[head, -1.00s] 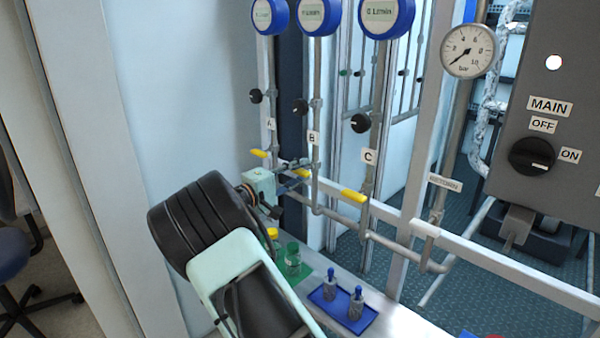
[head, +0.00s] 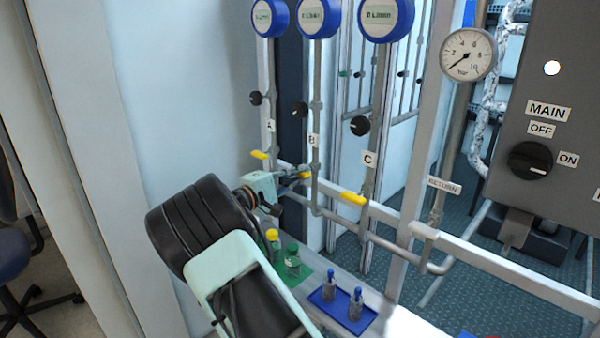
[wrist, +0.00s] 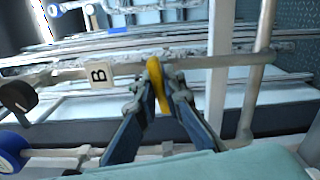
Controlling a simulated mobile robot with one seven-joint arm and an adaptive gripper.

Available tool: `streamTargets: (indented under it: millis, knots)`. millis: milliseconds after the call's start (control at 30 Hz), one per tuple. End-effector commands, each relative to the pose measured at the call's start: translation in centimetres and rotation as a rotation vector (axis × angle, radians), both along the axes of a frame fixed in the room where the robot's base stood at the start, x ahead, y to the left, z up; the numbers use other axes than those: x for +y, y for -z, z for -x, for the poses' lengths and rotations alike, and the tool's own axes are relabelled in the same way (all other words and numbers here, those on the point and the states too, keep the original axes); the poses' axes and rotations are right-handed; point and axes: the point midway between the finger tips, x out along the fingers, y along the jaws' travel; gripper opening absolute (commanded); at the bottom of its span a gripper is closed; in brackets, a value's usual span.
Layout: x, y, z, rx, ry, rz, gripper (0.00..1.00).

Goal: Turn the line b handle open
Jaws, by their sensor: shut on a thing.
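The line B handle (head: 305,175) is a yellow lever on the pipe below the B label (head: 313,141). In the wrist view, the yellow handle (wrist: 155,68) sits between the fingertips of my gripper (wrist: 164,70), with the B label (wrist: 100,74) to the left. My gripper is shut on the handle, and its fingers partly cover it. In the head view, my gripper (head: 296,180) reaches the handle from the lower left, and the fingers show small there.
The yellow line A handle (head: 259,155) is close to the left and the line C handle (head: 354,198) to the right. Below stand bottles on a green mat (head: 302,281) and a blue tray (head: 325,305). A horizontal rail (head: 500,262) runs to the right.

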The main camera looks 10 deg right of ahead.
Motion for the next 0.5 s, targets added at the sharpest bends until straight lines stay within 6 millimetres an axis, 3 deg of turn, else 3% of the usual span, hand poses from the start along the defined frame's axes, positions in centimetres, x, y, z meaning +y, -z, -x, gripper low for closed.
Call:
streamTargets:
  millis: [500]
  knots:
    - [0.06, -0.26, 0.02, 0.389, -0.001, 0.281, 0.00]
